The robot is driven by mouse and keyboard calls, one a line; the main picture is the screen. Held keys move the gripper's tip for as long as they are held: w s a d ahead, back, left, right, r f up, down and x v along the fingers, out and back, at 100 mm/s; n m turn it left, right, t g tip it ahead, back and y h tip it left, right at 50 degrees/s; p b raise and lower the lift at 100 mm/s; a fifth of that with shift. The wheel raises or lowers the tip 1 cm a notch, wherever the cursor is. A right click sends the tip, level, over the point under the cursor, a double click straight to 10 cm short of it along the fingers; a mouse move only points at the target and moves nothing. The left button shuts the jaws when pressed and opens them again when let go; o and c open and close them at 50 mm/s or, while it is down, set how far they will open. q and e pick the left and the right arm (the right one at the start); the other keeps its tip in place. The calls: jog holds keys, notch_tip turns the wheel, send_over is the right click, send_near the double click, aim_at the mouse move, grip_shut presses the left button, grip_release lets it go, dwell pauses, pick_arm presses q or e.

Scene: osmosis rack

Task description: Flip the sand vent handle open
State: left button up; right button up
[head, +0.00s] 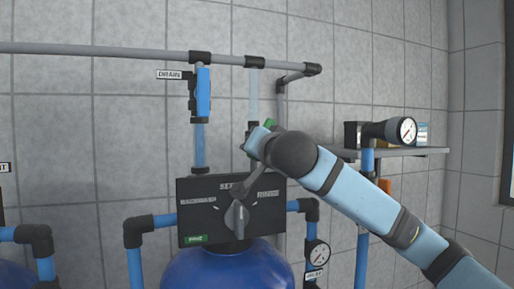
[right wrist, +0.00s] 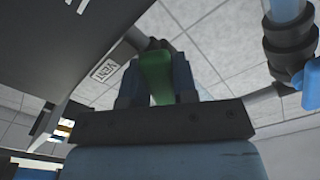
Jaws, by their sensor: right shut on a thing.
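The green vent handle (head: 270,124) shows at the top of a pipe above the black valve box, mostly hidden by my right arm. In the right wrist view the green handle (right wrist: 156,75) sits between the two fingers of my right gripper (right wrist: 157,82), beside a white VENT label (right wrist: 105,70). My right gripper (head: 256,138) is shut on the handle. The handle's exact angle is hard to tell. My left gripper is in neither view.
A black valve box (head: 190,215) with a grey lever knob (head: 237,217) stands on a blue tank (head: 225,270) just below my gripper. A drain valve with a blue handle (head: 203,92) is to the left. A gauge (head: 407,130) and shelf (head: 425,151) are at right.

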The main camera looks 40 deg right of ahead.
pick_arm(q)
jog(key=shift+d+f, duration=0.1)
pick_arm(e)
jog(key=shift+f, duration=0.1)
jog(key=shift+f+n+b, duration=0.15)
jog(key=shift+n+b, duration=0.35)
jog(key=shift+b, duration=0.3)
jog(key=shift+d+n, duration=0.15)
jog(key=shift+n, duration=0.55)
jog(key=n, duration=0.2)
jog(key=shift+s+d+n, duration=0.1)
jog(key=shift+d+n, duration=0.15)
jog(key=shift+n, duration=0.05)
pick_arm(q)
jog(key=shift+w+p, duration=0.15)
jog(key=shift+p, duration=0.15)
pick_arm(e)
jog(key=shift+d+n, duration=0.15)
jog(key=shift+n, duration=0.55)
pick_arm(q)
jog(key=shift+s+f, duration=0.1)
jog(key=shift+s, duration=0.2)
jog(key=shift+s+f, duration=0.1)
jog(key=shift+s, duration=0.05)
pick_arm(e)
jog(key=o, duration=0.9)
